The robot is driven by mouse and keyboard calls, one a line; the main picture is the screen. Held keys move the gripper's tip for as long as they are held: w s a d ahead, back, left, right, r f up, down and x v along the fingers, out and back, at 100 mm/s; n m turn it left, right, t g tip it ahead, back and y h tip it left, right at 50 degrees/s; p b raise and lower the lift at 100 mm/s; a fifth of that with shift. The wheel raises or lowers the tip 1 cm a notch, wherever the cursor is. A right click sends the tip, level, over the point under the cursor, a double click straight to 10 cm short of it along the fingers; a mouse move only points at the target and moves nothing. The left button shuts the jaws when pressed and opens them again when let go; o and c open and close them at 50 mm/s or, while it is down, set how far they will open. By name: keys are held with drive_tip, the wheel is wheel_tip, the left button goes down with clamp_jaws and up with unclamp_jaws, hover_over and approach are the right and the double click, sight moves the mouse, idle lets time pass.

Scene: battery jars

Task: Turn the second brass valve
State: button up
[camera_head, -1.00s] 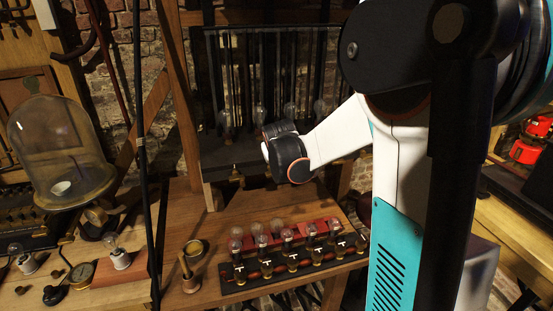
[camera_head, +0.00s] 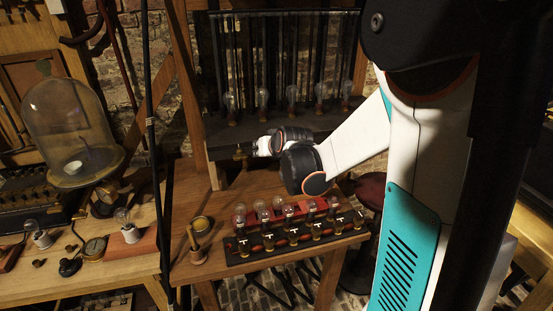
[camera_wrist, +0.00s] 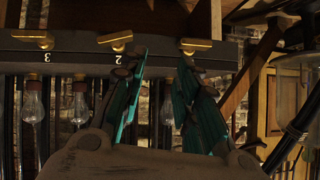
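In the wrist view, which looks upside down, a row of brass valves runs along a dark board. The second brass valve (camera_wrist: 115,37) is beside an inverted 2. Another valve (camera_wrist: 33,40) is beside an inverted 3, and a third valve (camera_wrist: 195,45) is to the right, with no number visible. My gripper (camera_wrist: 160,72) is open with teal fingers spread below the board. Its left fingertip appears close to the second valve; I cannot tell whether they touch. In the head view, my gripper (camera_head: 262,147) is at the board's front, and a brass valve (camera_head: 240,153) shows left of it.
A glass dome (camera_head: 70,130) stands at the left. A thin dark pole (camera_head: 152,150) rises in front.

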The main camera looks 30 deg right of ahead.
drive_tip(key=s+d+f+m+t+h+b, duration=0.35)
drive_tip(key=s+f+m+t+b, duration=0.5)
drive_tip(key=m, duration=0.55)
drive_tip(key=w+d+g+b, duration=0.1)
drive_tip(key=w+d+b, duration=0.1)
drive_tip(key=w, duration=0.4)
drive_tip(key=w+d+r+g+b, duration=0.1)
drive_tip(key=w, duration=0.6)
drive_tip(key=shift+d+r+b, duration=0.25)
drive_tip(key=shift+d+b, duration=0.1)
drive_tip(key=shift+d, duration=0.05)
clamp_jaws()
